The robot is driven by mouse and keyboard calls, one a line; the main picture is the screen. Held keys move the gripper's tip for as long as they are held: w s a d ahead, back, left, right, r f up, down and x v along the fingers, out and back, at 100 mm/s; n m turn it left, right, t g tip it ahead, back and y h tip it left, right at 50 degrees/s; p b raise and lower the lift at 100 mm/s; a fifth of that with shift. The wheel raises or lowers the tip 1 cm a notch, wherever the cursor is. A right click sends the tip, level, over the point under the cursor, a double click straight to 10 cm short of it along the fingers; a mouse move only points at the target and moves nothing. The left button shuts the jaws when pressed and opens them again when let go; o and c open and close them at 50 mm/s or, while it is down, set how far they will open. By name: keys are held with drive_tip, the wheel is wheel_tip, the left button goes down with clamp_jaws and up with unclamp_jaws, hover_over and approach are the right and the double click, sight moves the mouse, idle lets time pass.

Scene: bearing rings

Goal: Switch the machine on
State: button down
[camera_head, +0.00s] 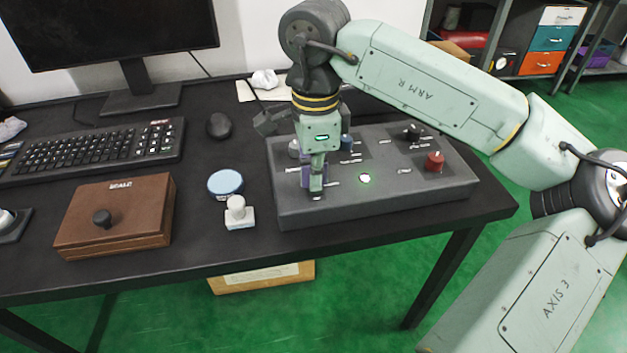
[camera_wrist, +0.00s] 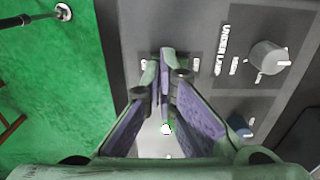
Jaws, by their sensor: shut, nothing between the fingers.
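The machine is a grey control box (camera_head: 400,200) with labelled knobs and switches on its sloping top, on the desk's right part. My gripper (camera_head: 316,190) is shut and empty, pointing down over the box's front left part. In the wrist view its fingertips (camera_wrist: 167,55) meet close over the panel (camera_wrist: 195,20); whatever control lies under them is hidden, and I cannot tell whether they touch it. A red knob (camera_head: 434,161) is at the right.
A grey knob (camera_head: 294,148) and a blue knob (camera_head: 346,142) stand behind my gripper. A white stamp-like object (camera_head: 239,213), a blue round lid (camera_head: 225,183) and a brown box (camera_head: 115,215) lie left of the machine.

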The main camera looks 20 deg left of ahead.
drive_tip(key=shift+r+p, duration=2.05)
drive_tip(key=shift+r, duration=1.3)
drive_tip(key=shift+s+f, duration=0.1)
